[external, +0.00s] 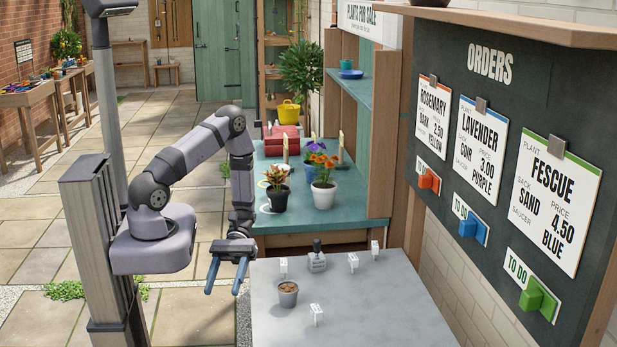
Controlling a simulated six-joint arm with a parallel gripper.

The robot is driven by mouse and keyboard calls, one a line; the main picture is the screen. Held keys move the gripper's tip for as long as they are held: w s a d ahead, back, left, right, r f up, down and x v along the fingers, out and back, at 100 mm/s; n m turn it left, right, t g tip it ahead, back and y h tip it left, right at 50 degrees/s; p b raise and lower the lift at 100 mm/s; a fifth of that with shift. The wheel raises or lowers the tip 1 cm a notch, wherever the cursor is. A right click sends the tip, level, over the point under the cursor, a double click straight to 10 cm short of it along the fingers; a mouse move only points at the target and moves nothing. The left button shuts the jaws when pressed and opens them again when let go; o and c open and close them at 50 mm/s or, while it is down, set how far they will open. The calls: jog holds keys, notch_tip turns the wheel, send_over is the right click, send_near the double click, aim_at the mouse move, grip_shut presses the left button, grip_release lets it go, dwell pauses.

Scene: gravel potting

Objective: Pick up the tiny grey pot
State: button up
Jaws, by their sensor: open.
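The tiny grey pot (288,298) stands upright on the pale grey table, near its left side, with brown material inside. My gripper (222,291) is to the left of the pot and higher in the picture, just off the table's left edge. Its two blue fingers are apart and point down and towards the camera. Nothing is between them, and they do not touch the pot.
The grey table (375,315) has several small white tags, one (316,312) just right of the pot, and a grey block with a dark knob (317,258) behind. A teal bench (335,215) with potted flowers stands further back. An orders board (510,130) hangs at right.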

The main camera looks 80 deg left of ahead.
aim_at(282, 284)
jog(key=w+n+t, duration=0.3)
jog(key=n+t, duration=0.1)
jog(key=t, duration=0.1)
jog(key=w+r+n+t+b, duration=0.1)
jog(key=w+n+t, duration=0.3)
jog(key=w+d+n+t+h, duration=0.1)
jog(key=w+n+t, duration=0.3)
jog(key=t, duration=0.1)
jog(key=shift+w+d+r+n+t, duration=0.1)
jog(key=shift+w+r+n+t, duration=0.05)
jog(key=shift+r+n+t, duration=0.2)
jog(key=shift+w+a+n+t+y+b, duration=0.3)
jog(key=shift+w+a+n+t+y, duration=0.1)
jog(key=shift+w+n+t+y, duration=0.2)
jog(key=shift+p+x, duration=0.45)
jog(key=shift+x, duration=0.7)
jog(key=shift+p+x, duration=0.35)
jog(key=shift+x, duration=0.95)
jog(key=shift+s, duration=0.1)
jog(key=shift+c, duration=0.2)
jog(key=c, duration=0.8)
